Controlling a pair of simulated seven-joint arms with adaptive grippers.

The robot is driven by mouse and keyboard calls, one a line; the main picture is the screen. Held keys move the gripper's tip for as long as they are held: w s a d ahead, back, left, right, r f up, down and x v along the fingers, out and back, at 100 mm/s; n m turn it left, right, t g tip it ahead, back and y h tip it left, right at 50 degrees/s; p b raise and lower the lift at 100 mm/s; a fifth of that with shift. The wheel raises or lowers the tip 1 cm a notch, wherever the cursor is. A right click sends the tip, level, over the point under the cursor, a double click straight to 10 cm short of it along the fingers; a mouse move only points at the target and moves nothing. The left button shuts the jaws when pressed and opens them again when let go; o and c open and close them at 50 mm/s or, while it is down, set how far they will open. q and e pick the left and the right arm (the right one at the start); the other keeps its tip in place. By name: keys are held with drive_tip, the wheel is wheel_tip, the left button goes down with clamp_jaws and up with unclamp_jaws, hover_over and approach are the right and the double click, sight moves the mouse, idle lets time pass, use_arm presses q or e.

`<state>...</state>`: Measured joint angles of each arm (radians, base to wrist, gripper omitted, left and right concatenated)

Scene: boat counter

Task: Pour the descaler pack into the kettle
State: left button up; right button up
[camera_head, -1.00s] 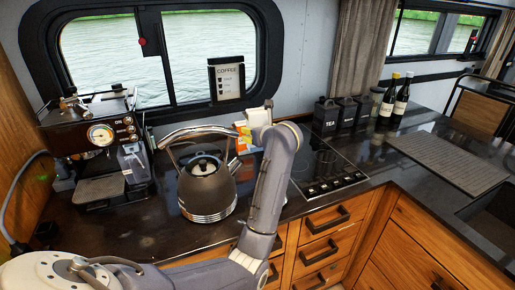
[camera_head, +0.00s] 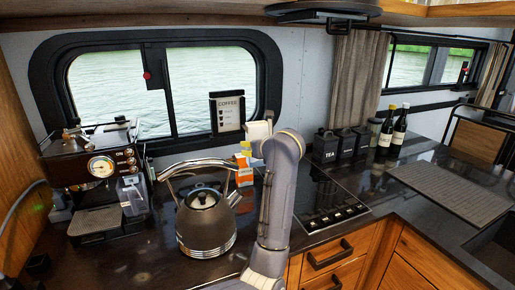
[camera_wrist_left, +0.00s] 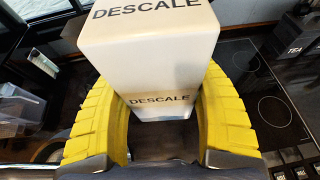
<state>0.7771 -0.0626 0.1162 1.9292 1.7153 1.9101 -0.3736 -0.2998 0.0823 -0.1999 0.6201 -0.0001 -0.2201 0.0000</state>
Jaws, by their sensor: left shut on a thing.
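The descaler pack (camera_wrist_left: 150,55) is a white block marked DESCALE, between the yellow fingers of my left gripper (camera_wrist_left: 158,88) in the left wrist view. The gripper is shut on it. In the head view my left gripper (camera_head: 246,150) is small and partly hidden by my own wrist. An orange and white patch (camera_head: 244,173) below it may be the pack; I cannot tell for sure. The dark kettle (camera_head: 205,220) with a steel base stands on the counter, its lid on and its spout toward the right. The gripper is up and right of the kettle. My right gripper is out of view.
A coffee machine (camera_head: 95,170) stands left of the kettle. A framed COFFEE sign (camera_head: 228,113) is behind, by the window. The black hob (camera_head: 325,195), dark canisters (camera_head: 345,146) and two bottles (camera_head: 392,132) are to the right. Clear counter lies in front of the kettle.

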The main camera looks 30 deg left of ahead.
use_arm(q)
drive_tip(key=shift+w+d+r, duration=0.1)
drive_tip(key=shift+d+r, duration=0.05)
drive_tip(key=shift+r, duration=0.55)
drive_tip(key=s+a+r+n+g+y, duration=0.1)
drive_tip(key=s+a+n+g+y, duration=0.2)
drive_tip(key=s+n, duration=0.4)
drive_tip(key=shift+a+r+g, duration=0.4)
drive_tip(key=shift+a+g, duration=0.05)
drive_tip(key=shift+g, duration=0.75)
drive_tip(key=s+r+n+t, duration=0.1)
drive_tip(key=n, duration=0.1)
drive_tip(key=s+r+n+t, duration=0.1)
drive_tip(key=r+n+t, duration=0.1)
drive_tip(key=shift+s+a+r, duration=0.15)
drive_tip(key=shift+a+r, duration=0.05)
drive_tip(key=shift+r, duration=0.1)
